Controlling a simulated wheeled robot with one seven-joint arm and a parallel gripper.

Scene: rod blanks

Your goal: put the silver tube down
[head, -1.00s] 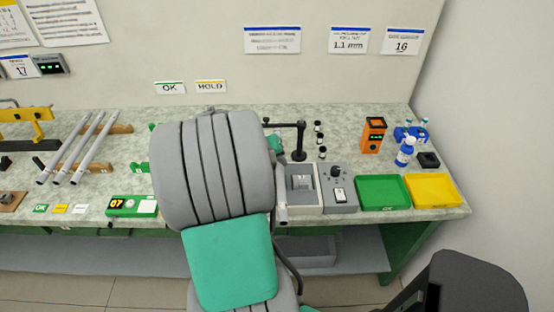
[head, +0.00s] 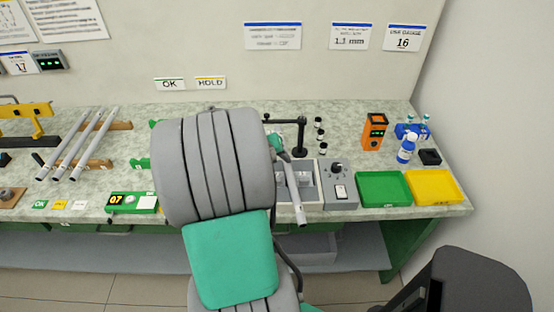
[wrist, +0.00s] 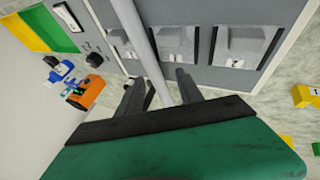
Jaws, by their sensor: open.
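The silver tube (head: 298,200) shows in the head view just right of my arm, slanting over the white-framed grey box (head: 312,195), its near end past the bench's front edge. In the wrist view the tube (wrist: 142,38) runs down between the fingers of my gripper (wrist: 160,82). The fingers stand open on either side of it. Below it are grey blocks (wrist: 245,42) in the box. I cannot tell whether the tube rests on anything. My arm hides most of the gripper in the head view.
Three similar tubes (head: 82,145) lie on a wooden rack at the left. Right of the box stand a grey control unit (head: 340,190), a green tray (head: 384,188) and a yellow tray (head: 433,186). A black post with an arm (head: 300,135) rises behind the box.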

